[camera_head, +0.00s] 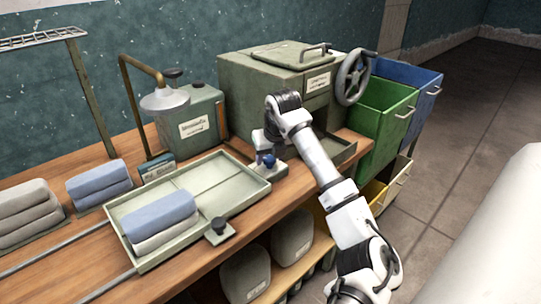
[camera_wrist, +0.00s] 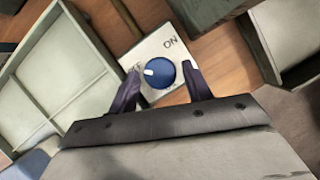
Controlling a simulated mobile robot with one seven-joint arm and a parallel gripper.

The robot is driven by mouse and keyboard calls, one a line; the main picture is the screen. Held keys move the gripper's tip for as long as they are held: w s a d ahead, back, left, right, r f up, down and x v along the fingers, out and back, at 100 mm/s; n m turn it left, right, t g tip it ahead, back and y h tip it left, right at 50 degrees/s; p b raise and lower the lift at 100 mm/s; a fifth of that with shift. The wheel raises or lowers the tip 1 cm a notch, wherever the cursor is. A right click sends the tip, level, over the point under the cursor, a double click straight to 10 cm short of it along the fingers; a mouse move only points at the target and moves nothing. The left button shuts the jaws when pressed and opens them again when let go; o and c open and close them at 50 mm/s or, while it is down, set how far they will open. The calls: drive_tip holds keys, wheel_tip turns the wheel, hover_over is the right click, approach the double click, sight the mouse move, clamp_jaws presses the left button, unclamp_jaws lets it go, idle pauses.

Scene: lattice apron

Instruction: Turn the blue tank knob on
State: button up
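The blue knob (camera_wrist: 160,74) sits on a pale plate (camera_wrist: 160,50) marked ON, with a partly covered OFF label (camera_wrist: 134,68). Its white pointer is on the left side of the knob, towards OFF. In the head view the blue knob (camera_head: 269,160) is low at the front of the bench, beside the tray. My gripper (camera_wrist: 161,72) is open, with one dark finger on each side of the knob. The right finger is very close to the knob; I cannot tell whether it touches. In the head view my gripper (camera_head: 266,148) partly hides the plate.
A green tray (camera_head: 247,184) with folded towels (camera_head: 160,212) lies to the left. A grey-green tank (camera_head: 190,125) stands behind. A large box (camera_head: 250,90) with a handwheel (camera_head: 354,77) stands at the back right. A black knob (camera_head: 219,225) is at the front edge.

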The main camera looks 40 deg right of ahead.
drive_tip(key=c, duration=0.7)
drive_tip(key=shift+c, duration=0.2)
drive_tip(key=shift+m+b, duration=0.3)
drive_tip(key=m+h+b, duration=0.1)
drive_tip(key=m+b, duration=0.2)
drive_tip(key=shift+w+a+f+g, duration=0.1)
drive_tip(key=shift+a+g, duration=0.05)
drive_tip(key=shift+g, duration=0.15)
drive_tip(key=m+g+h+b, duration=0.1)
drive_tip(key=m+b, duration=0.2)
drive_tip(key=m, duration=0.1)
drive_tip(key=shift+w+a, duration=0.1)
drive_tip(key=shift+w, duration=0.05)
drive_tip(key=m+g+b, duration=0.1)
drive_tip(key=m, duration=0.1)
drive_tip(key=m+g+h+b, duration=0.1)
drive_tip(key=m, duration=0.2)
drive_tip(key=shift+w+m+b, duration=0.15)
drive_tip(key=shift+m+b, duration=0.15)
drive_tip(key=shift+b, duration=0.05)
drive_tip(key=m+g, duration=0.1)
drive_tip(key=m, duration=0.1)
drive_tip(key=m+g+b, duration=0.1)
drive_tip(key=m, duration=0.1)
drive_tip(key=shift+w+r+m, duration=0.15)
drive_tip(key=shift+r+m, duration=0.05)
drive_tip(key=shift+m, duration=0.1)
